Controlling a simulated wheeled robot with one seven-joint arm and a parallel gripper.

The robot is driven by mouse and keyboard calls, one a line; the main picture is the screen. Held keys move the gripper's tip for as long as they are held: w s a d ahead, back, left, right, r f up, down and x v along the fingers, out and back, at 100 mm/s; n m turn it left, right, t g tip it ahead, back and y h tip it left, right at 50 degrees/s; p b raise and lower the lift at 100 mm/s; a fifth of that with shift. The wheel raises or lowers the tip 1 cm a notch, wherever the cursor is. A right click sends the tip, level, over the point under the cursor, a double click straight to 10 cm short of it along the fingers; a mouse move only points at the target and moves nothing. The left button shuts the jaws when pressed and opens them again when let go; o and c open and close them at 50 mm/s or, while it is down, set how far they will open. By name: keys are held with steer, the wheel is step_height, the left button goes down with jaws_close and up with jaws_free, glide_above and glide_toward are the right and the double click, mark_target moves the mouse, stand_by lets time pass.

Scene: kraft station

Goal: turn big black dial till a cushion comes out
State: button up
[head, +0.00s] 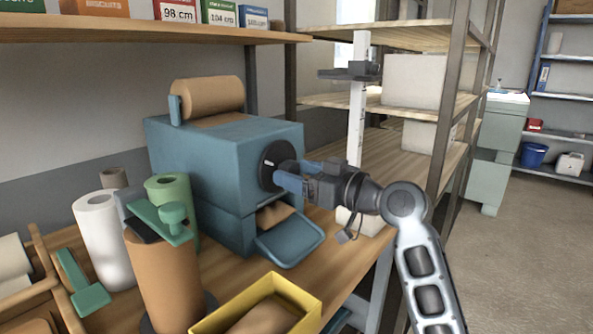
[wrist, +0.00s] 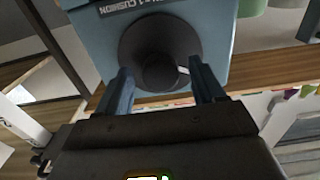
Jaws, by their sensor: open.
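The big black dial (head: 273,166) is on the right face of a blue machine (head: 225,150). In the wrist view the dial (wrist: 150,40) is a wide dark disc with a round knob and a small white mark, below a label reading "1 CUSHION". My gripper (head: 284,174) is in front of the dial. In the wrist view its two blue fingers (wrist: 160,85) are apart, one on each side of the knob. I cannot tell whether they touch it. Brown paper (head: 274,215) shows in the outlet under the dial, above a blue tray (head: 290,238).
A brown paper roll (head: 207,97) sits on top of the machine. A yellow box (head: 308,303) with something brown inside stands in front. White (head: 103,235), green (head: 181,192) and brown rolls (head: 165,280) stand left. A white upright post (head: 357,110) stands behind my gripper.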

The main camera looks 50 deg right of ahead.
steer(key=shift+w, duration=0.35)
steer(key=shift+c, duration=0.5)
steer(key=c, duration=0.9)
steer(key=shift+c, duration=0.2)
